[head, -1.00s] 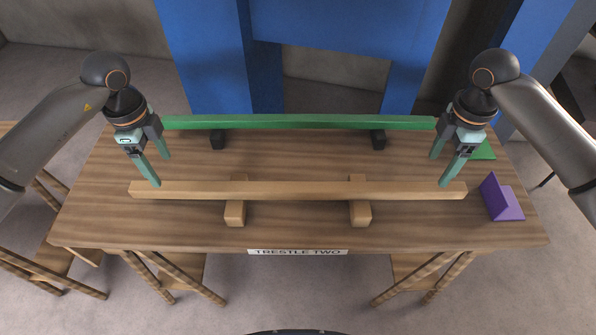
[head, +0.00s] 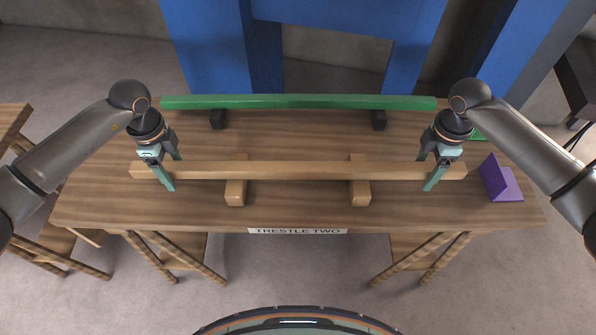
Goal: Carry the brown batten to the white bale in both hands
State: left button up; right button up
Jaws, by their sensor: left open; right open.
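The brown batten (head: 298,171) lies level across two small wooden blocks on the table, running left to right. My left gripper (head: 170,175) is open at the batten's left end, its fingers reaching down around or just beside it. My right gripper (head: 430,174) is open at the batten's right end in the same way. I cannot tell whether the fingers touch the wood. One finger of each shows in front of the batten; the far fingers are partly hidden. No white bale is in view.
A green batten (head: 298,102) rests on black blocks (head: 217,119) behind the brown one. A purple angled block (head: 500,180) stands at the table's right end. The table (head: 300,213) carries a "TRESTLE TWO" label (head: 297,231). A blue frame (head: 330,22) stands behind.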

aim_at(182, 184)
pick_arm(q)
jog(key=shift+f, duration=1.55)
pick_arm(e)
jog(key=shift+f, duration=1.5)
pick_arm(q)
grip_shut()
pick_arm(e)
grip_shut()
pick_arm(q)
jog(key=shift+r, duration=0.1)
pick_arm(e)
jog(key=shift+r, duration=0.1)
